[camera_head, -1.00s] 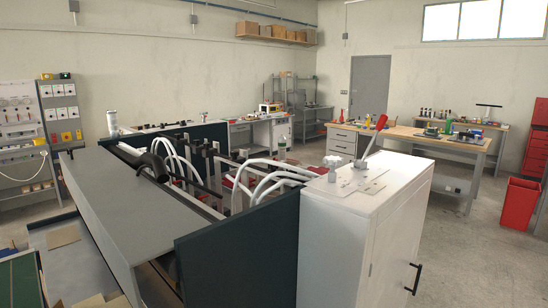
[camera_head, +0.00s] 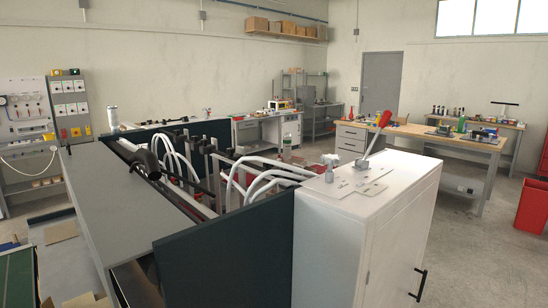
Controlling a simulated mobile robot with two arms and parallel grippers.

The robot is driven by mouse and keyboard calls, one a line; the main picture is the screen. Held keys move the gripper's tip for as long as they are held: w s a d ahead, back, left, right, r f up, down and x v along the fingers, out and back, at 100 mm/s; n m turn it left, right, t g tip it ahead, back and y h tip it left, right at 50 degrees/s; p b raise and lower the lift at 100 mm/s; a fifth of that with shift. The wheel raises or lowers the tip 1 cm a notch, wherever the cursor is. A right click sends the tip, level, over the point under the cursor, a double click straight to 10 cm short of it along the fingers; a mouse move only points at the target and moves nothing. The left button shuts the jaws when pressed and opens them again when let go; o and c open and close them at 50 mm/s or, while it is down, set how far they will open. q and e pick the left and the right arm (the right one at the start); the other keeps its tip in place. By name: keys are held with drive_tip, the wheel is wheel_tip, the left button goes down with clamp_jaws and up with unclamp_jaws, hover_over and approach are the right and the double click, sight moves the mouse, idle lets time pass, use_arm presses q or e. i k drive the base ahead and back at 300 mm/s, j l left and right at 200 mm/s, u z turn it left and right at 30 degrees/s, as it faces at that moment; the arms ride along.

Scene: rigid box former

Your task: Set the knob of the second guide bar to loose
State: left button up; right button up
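The box former stands in the middle of the head view, with a grey cover (camera_head: 115,215), a dark side panel (camera_head: 235,255) and a white cabinet (camera_head: 385,235) at the right. Black guide bars and posts (camera_head: 208,165) show among curved white tubes (camera_head: 245,172) inside the machine. I cannot tell which bar is the second, and its knob is too small or hidden to make out. A lever with a red handle (camera_head: 383,119) stands tilted on the cabinet top. Neither of my grippers is in view.
A wooden-topped workbench (camera_head: 430,133) with tools stands at the back right, with a red bin (camera_head: 533,208) near the right edge. A control panel rack (camera_head: 25,125) stands at the left wall. Open floor (camera_head: 470,245) lies right of the cabinet.

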sight(268, 167)
drive_tip(key=k+l+u, duration=0.1)
drive_tip(key=l, duration=0.3)
drive_tip(key=k+l, duration=0.1)
drive_tip(key=l, duration=0.3)
drive_tip(key=k+l+u, duration=0.15)
drive_tip(key=l, duration=0.25)
drive_tip(key=k+l+u, duration=0.1)
drive_tip(key=l, duration=0.3)
